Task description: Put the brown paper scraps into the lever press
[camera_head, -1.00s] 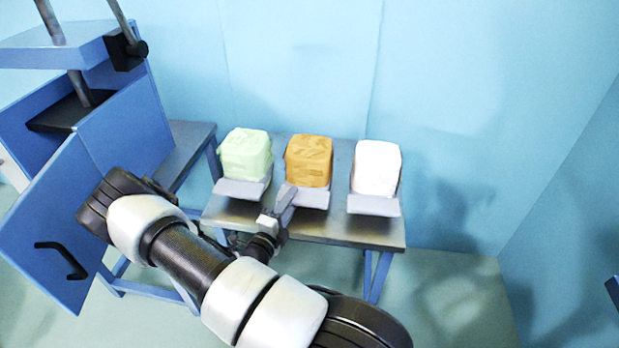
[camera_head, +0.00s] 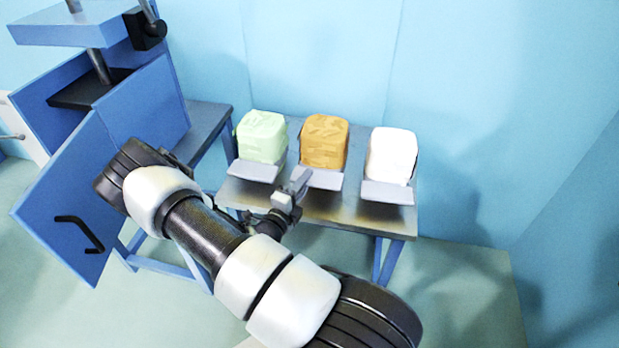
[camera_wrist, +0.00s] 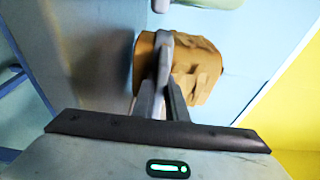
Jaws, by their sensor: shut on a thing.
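The brown paper scraps (camera_head: 325,140) form a rounded block, the middle of three on a steel table. They also show in the wrist view (camera_wrist: 205,70), just beyond the fingertips. A grey tray (camera_head: 325,181) with a front lip is under them. My gripper (camera_head: 296,187) is at the tray's front left; in the wrist view its fingers (camera_wrist: 165,80) are shut on a narrow grey part in front of the scraps, seemingly the tray's handle. The fingers partly hide the contact. The blue lever press (camera_head: 140,105) stands at left, its door (camera_head: 60,200) swung open, a black plate (camera_head: 88,90) inside.
A pale green block (camera_head: 262,137) stands left of the scraps, a white block (camera_head: 391,155) right, each with a grey lip in front. The steel table (camera_head: 345,208) stands near the blue wall. The press door juts forward beside my arm. Floor at right is clear.

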